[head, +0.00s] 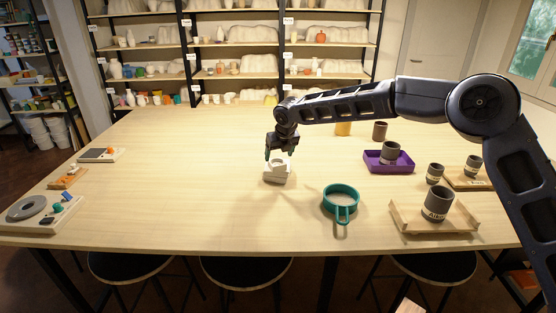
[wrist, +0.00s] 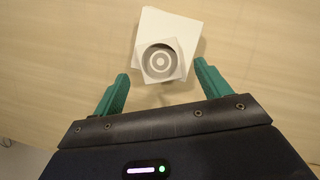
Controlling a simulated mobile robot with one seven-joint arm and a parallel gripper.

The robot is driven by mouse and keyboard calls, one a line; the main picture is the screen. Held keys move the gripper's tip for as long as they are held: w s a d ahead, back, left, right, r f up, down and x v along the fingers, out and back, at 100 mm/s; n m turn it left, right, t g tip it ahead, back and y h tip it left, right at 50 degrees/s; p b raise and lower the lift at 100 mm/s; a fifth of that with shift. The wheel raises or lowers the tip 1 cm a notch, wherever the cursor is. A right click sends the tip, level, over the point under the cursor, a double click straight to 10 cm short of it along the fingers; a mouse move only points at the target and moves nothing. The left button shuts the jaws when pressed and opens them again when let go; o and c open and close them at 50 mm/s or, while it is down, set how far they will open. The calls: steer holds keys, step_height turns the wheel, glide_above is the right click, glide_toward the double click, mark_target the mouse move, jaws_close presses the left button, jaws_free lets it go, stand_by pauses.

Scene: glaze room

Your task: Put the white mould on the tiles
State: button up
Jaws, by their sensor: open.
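The white mould (head: 279,163) is a small block with a round, ringed hollow in its top. In the wrist view the mould (wrist: 160,48) lies over the near part of a larger pale square, the tiles (wrist: 150,20). In the head view the tiles (head: 275,178) show as a low white stack under the mould. My gripper (head: 280,152) points down just above the mould. Its green fingers (wrist: 161,76) are spread on either side of the mould's near end, with gaps on both sides and nothing between them gripped.
A green sieve (head: 341,203) stands to the right, nearer the front edge. A purple tray (head: 402,167) and a wooden tray (head: 405,221), each with a dark cup, stand further right. Tools lie at the far left. The table's middle left is clear.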

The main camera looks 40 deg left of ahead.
steer(key=v, duration=0.8)
steer(key=shift+d+r, duration=0.1)
